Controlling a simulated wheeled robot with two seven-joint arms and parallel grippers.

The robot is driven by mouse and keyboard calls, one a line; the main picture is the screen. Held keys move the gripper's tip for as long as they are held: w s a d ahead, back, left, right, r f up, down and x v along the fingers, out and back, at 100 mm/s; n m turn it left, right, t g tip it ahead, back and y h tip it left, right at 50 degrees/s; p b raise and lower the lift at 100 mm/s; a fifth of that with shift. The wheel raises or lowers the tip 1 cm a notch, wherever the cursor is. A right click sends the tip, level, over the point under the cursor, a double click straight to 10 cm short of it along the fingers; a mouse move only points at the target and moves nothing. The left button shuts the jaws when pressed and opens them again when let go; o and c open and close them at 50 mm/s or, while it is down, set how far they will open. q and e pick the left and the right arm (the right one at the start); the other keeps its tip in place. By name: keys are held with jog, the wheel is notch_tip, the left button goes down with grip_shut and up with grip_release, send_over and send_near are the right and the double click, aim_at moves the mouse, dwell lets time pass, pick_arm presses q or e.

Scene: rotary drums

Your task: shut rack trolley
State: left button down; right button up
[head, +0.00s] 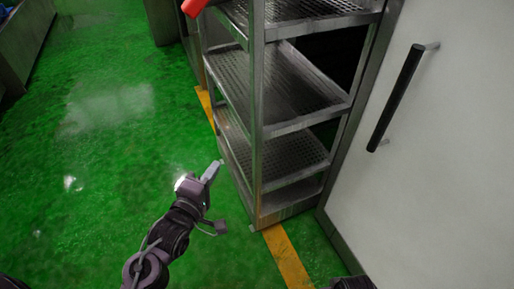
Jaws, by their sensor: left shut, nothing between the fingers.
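The rack trolley (257,130) is a tall metal frame with several perforated shelves, standing at the upper middle. Its top is cut off by the picture edge. A white panel (440,150) with a long black handle (396,98) stands to its right. I cannot tell whether the panel belongs to the trolley. My left gripper (214,170) is shut and empty, in front of the lower left side of the trolley. I cannot tell whether it touches the frame. My right gripper is not in view.
A red part (195,6) shows at the top edge beside the rack. A yellow stripe (287,258) runs along the green floor (90,180) beneath the trolley. Metal equipment (28,40) stands at the far left. The floor at left is clear.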

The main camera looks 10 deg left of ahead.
pick_arm(q)
jog(key=w+d+r, duration=0.1)
jog(key=w+d, duration=0.1)
jog(key=w, duration=0.4)
jog(key=w+d+r+b, duration=0.1)
jog(key=w+d+r, duration=0.1)
jog(key=w, duration=0.4)
jog(key=shift+d+n+t, duration=0.4)
jog(key=shift+d, duration=0.4)
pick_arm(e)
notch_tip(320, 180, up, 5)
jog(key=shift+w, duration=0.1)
pick_arm(q)
jog(key=shift+w, duration=0.1)
